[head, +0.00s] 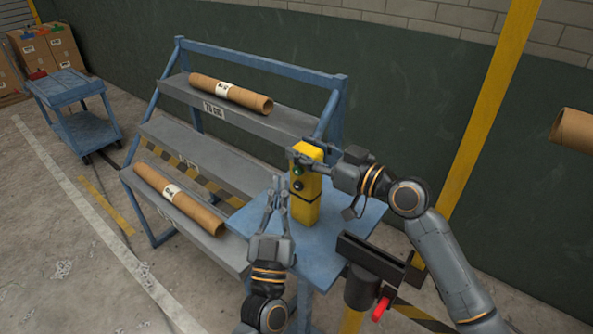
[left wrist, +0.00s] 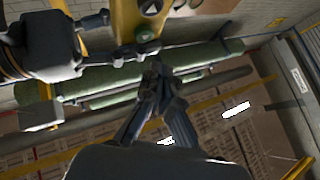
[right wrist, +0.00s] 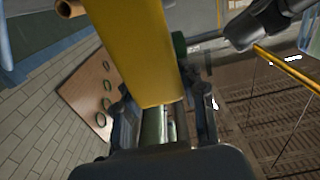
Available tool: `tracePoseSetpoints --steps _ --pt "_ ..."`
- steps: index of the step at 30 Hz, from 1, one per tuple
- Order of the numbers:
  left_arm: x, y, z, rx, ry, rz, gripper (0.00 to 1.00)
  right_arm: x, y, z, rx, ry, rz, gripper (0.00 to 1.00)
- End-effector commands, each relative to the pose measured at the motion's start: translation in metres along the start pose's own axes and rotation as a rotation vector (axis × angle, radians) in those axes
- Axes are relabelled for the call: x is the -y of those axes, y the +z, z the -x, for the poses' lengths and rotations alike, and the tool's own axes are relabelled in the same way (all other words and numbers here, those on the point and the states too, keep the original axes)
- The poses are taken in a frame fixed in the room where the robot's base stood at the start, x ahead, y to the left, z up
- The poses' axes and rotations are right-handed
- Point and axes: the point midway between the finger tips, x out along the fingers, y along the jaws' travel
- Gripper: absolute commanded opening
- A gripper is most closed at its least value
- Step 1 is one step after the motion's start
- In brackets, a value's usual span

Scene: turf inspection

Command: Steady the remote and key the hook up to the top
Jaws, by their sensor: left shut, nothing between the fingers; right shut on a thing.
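The yellow remote (head: 306,200) stands upright at the blue side shelf, with a green button and a dark button on its left-facing side. My right gripper (head: 307,160) is shut on the remote near its upper part; the yellow body fills the top of the right wrist view (right wrist: 135,45). My left gripper (head: 277,184) is shut and empty, its fingertips pointing up just left of the remote's buttons. In the left wrist view, the fingertips (left wrist: 157,72) are below the remote (left wrist: 127,22); contact cannot be told. I cannot make out the hook.
A blue rack (head: 255,62) holds cardboard tubes on its top (head: 230,92) and lower (head: 178,198) shelves. A dark bracket with a red handle (head: 380,308) stands right of the side shelf (head: 350,222). A blue cart (head: 75,95) stands far left.

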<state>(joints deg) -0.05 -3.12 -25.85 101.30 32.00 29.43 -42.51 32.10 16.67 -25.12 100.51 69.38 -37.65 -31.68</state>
Motion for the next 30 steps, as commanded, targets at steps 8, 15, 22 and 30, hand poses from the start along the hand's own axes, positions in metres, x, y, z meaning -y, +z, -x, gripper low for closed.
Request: tracePoseSetpoints --steps 8,15,22,30 --pt "-0.010 0.010 -0.014 0.000 0.000 -0.002 0.00 0.000 0.001 0.000 0.001 0.000 0.000 0.00" --pt "-0.011 0.011 -0.015 0.001 0.000 -0.001 0.00 0.000 0.001 0.000 0.001 0.001 0.000 0.00" --pt "-0.010 0.011 -0.014 0.001 0.000 -0.001 0.00 0.000 0.001 0.000 0.001 0.000 0.000 0.00" --pt "-0.010 0.011 -0.014 0.001 0.000 -0.001 0.00 0.000 0.001 0.000 0.001 0.000 0.000 0.00"
